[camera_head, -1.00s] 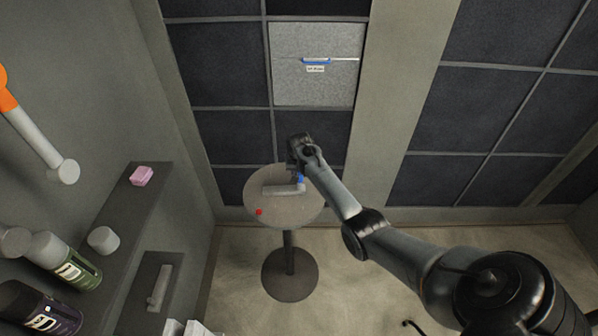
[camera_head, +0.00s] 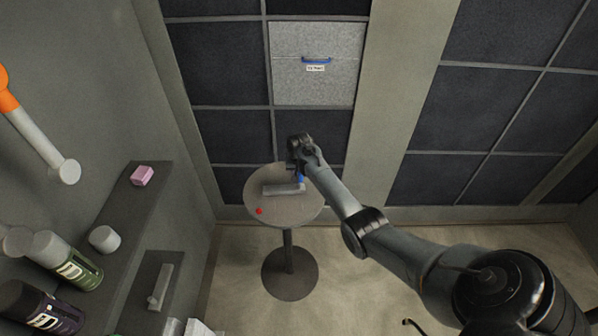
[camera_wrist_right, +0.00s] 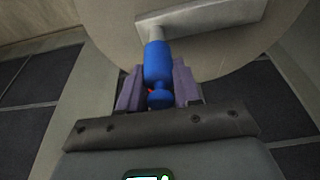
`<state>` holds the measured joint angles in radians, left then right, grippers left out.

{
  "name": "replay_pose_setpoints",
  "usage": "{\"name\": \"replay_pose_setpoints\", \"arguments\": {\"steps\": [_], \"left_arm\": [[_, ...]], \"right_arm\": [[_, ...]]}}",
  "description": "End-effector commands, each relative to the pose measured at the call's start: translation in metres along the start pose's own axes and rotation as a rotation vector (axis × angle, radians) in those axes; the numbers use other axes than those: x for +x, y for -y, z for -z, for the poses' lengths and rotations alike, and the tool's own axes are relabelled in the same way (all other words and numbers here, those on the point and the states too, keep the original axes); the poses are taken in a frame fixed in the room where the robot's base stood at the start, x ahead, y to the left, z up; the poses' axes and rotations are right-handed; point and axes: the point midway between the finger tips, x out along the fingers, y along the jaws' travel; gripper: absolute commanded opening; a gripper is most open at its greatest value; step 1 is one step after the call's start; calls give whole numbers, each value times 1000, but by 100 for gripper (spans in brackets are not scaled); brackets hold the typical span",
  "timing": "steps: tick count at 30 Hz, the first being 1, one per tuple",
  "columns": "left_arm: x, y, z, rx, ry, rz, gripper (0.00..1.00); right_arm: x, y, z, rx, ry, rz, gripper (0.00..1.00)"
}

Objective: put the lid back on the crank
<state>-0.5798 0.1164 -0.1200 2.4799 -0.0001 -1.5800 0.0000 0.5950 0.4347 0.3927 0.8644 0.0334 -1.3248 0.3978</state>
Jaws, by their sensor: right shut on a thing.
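The crank (camera_head: 283,189) is a grey bar lying on the small round table (camera_head: 283,212), with a blue handle (camera_head: 301,180) at its right end. In the right wrist view the grey bar (camera_wrist_right: 205,20) crosses the top, and the blue handle (camera_wrist_right: 157,63) points down towards me. My right gripper (camera_head: 301,165) is over the table's far right side. In its wrist view its purple fingers (camera_wrist_right: 158,82) are shut around the blue handle. A small red piece (camera_head: 259,211) lies on the table's front left; I cannot tell whether it is the lid. A red speck shows between the fingers.
A dark shelf (camera_head: 130,210) on the left holds a pink block (camera_head: 142,175), a white cylinder (camera_head: 104,239) and bottles (camera_head: 72,262). A grey wall panel (camera_head: 315,85) with a blue handle is behind the table. Floor right of the table stand is clear.

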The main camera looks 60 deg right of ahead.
Motion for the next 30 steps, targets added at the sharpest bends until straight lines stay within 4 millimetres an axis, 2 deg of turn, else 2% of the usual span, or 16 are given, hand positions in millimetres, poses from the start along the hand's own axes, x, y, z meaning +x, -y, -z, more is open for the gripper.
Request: {"name": "replay_pose_setpoints", "arguments": {"steps": [30], "left_arm": [[-5, 2, 1, 9, 1, 7, 43]], "right_arm": [[1, 0, 0, 0, 0, 0, 5]]}}
